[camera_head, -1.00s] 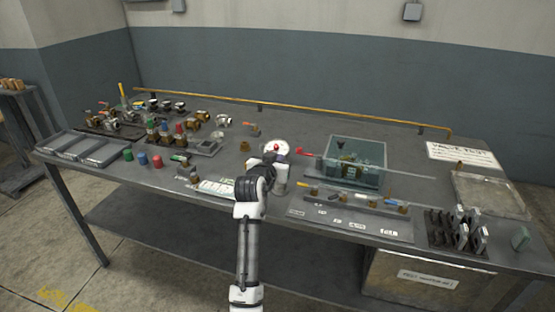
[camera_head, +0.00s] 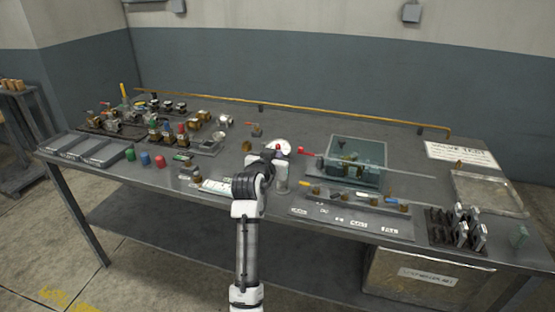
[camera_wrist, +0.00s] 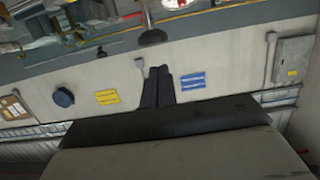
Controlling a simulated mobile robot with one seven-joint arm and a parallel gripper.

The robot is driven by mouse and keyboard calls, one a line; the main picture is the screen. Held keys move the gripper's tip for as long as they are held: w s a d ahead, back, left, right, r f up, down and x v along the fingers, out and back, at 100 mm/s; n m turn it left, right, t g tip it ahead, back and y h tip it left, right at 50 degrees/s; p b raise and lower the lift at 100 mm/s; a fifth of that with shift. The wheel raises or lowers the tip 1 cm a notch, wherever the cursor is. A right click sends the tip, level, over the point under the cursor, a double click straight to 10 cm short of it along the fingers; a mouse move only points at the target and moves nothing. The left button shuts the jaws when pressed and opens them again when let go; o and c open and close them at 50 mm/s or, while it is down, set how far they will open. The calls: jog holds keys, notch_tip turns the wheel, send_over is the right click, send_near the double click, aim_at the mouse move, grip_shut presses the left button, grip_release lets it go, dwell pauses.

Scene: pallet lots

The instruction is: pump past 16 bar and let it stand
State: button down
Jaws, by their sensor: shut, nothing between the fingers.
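A white round dial (camera_head: 271,144), probably the pressure gauge, stands just behind my gripper (camera_head: 276,156); my gripper partly hides it, and its reading is too small to make out. A small red knob (camera_head: 278,147) shows at the gripper's tip; I cannot tell whether they touch. A clear box (camera_head: 358,152) with brass parts inside stands to the right. A red handle (camera_head: 307,153) points from its left side towards my gripper. A thin grey rod (camera_head: 412,174) runs out to its right. My gripper is shut and empty; its dark fingers also show in the wrist view (camera_wrist: 159,72).
A labelled strip (camera_head: 350,222) with several coloured-handled valves lies in front of the box. A slotted black rack (camera_head: 455,232) and a shallow tray (camera_head: 488,193) stand at the right. Valves, caps and grey trays (camera_head: 85,149) crowd the left. A brass pipe (camera_head: 300,111) runs along the back.

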jog(key=b+v, duration=0.1)
jog(key=v, duration=0.6)
jog(key=shift+b, duration=0.4)
jog(key=shift+f, duration=0.1)
